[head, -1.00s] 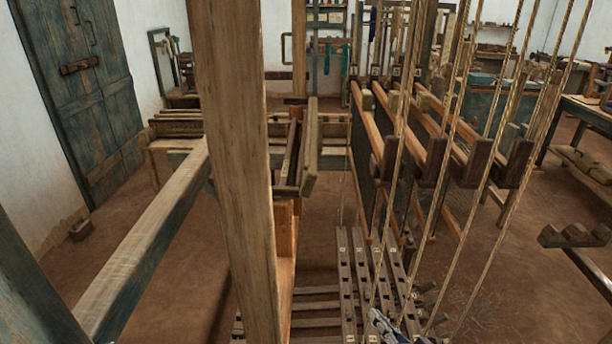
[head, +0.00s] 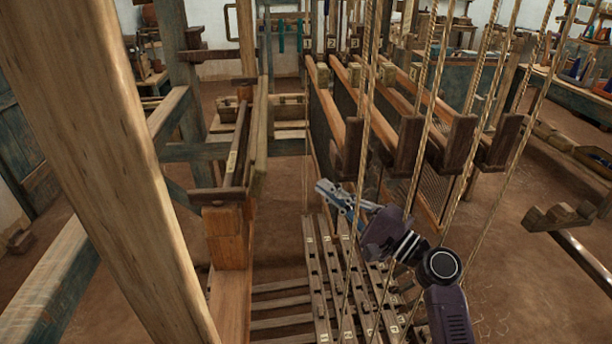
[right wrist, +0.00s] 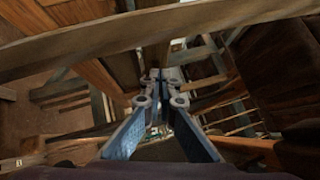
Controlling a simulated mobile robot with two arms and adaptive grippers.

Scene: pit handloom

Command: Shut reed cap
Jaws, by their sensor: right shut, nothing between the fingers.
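A long pale wooden bar (head: 261,125), which looks like the reed cap, stands on edge along the right side of the dark sley frame (head: 236,150), left of the middle in the head view. A gap shows between bar and frame, and the near post hides nothing of them. My right gripper (head: 320,188) is shut and empty, to the right of the bar's near end and apart from it, above the treadles. In the right wrist view its fingers (right wrist: 160,76) meet, with a pale curved wooden beam (right wrist: 120,45) crossing above. My left gripper is not in view.
A thick wooden post (head: 110,150) leans through the left foreground. Several hanging ropes (head: 362,110) pass in front of and beside my right arm. Heddle frames (head: 405,145) stand to the right. Slotted treadles (head: 335,285) lie below.

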